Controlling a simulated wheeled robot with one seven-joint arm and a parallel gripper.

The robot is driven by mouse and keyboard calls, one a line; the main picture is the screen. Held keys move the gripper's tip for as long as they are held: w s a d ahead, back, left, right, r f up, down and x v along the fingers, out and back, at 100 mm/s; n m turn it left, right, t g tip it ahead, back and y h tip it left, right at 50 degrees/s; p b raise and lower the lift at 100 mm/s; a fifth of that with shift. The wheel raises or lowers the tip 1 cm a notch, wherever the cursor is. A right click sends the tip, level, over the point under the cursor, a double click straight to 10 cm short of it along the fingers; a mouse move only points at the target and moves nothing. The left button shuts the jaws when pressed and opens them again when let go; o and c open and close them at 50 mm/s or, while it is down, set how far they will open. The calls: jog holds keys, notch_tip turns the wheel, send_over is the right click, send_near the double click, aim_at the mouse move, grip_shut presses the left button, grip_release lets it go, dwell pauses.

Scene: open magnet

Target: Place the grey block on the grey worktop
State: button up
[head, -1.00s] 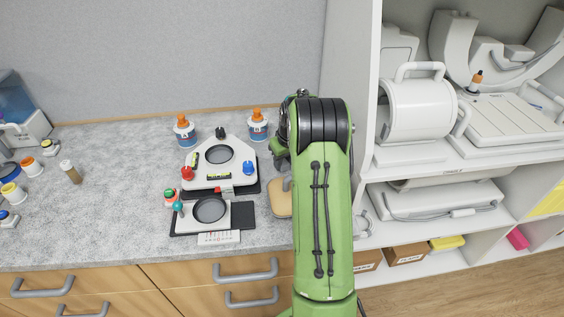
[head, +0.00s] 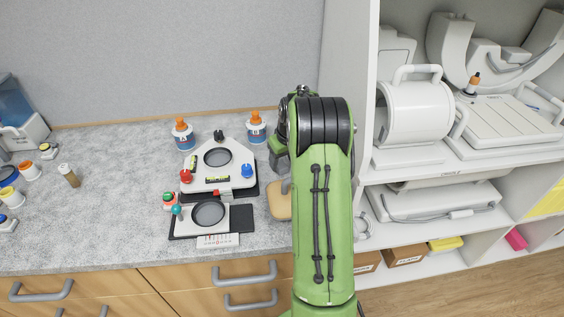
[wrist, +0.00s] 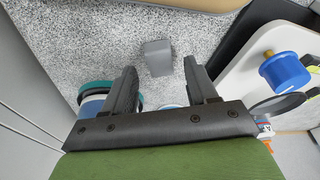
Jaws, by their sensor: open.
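The grey block (wrist: 157,58) is on the speckled grey worktop (wrist: 95,35) in the wrist view, just past and between my fingertips. My gripper (wrist: 160,78) is open, with one dark finger to each side and nothing held. A gap shows between the fingers and the block. In the head view my green arm hides the block and most of my gripper; the grey worktop (head: 110,160) runs to the left of the arm.
A white device with a blue knob (wrist: 285,72) stands close on the right in the wrist view. A teal-rimmed jar (wrist: 95,97) is by the left finger. A tan board (head: 280,203) lies beside my arm. White shelves (head: 460,170) stand to the right.

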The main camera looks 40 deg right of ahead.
jog(key=p+v, duration=0.1)
jog(key=v, duration=0.9)
jog(key=s+a+r, duration=0.2)
jog(key=a+r, duration=0.1)
jog(key=a, duration=0.3)
jog(key=s+a+r+n+t, duration=0.1)
jog(key=s+a+r, duration=0.15)
jog(key=a, duration=0.45)
jog(key=s+a+r, duration=0.2)
jog(key=a+r, duration=0.2)
jog(key=a, duration=0.2)
jog(key=s+a+f, duration=0.1)
jog(key=s+a, duration=0.4)
jog(key=s, duration=0.3)
jog(key=s+a+f+n+t, duration=0.1)
jog(key=s+a, duration=0.4)
jog(key=s, duration=0.3)
jog(key=shift+a+t+y, duration=0.2)
jog(key=shift+t+y, duration=0.1)
jog(key=shift+s, duration=0.1)
